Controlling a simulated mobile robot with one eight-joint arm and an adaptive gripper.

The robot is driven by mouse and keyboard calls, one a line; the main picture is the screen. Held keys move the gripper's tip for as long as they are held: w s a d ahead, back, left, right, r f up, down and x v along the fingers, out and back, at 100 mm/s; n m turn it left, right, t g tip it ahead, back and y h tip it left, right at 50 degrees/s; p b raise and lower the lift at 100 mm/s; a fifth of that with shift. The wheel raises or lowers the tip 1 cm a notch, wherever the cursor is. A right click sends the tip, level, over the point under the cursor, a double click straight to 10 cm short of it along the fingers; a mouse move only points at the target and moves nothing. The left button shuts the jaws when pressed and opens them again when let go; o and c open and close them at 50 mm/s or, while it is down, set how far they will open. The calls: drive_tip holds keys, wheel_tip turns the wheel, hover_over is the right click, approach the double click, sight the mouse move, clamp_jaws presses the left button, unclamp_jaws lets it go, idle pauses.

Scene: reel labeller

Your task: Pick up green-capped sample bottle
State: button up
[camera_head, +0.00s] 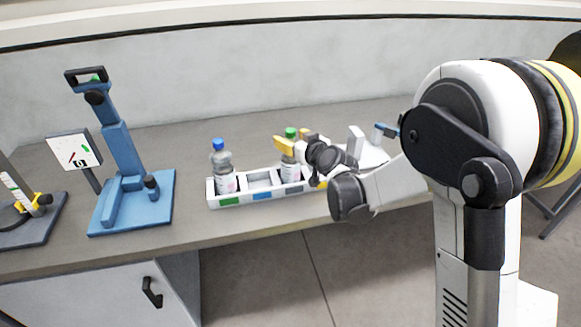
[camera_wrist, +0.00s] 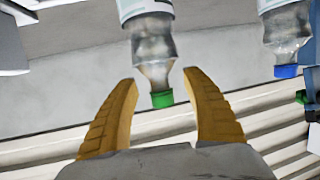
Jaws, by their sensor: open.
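The green-capped sample bottle (camera_head: 290,160) stands upright in the white rack (camera_head: 265,194), towards its right end; my gripper partly hides it in the head view. In the wrist view the green-capped bottle (camera_wrist: 154,48) appears upside down, with its cap between the fingertips. My gripper (camera_head: 294,146) is at the height of the bottle's upper part. Its two yellow fingers, clear in the wrist view (camera_wrist: 160,85), are open on either side of the cap and neck, with gaps on both sides.
A blue-capped bottle (camera_head: 222,168) stands in the rack's left end; it shows at the right of the wrist view (camera_wrist: 288,30). A blue stand (camera_head: 128,170) is further left on the grey table (camera_head: 190,137). A white device (camera_head: 368,150) stands behind my wrist.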

drive_tip(key=shift+w+a, duration=0.1)
drive_tip(key=shift+w, duration=0.1)
drive_tip(key=shift+s, duration=0.1)
drive_tip(key=shift+c, duration=0.5)
clamp_jaws()
drive_tip(key=shift+r, duration=0.1)
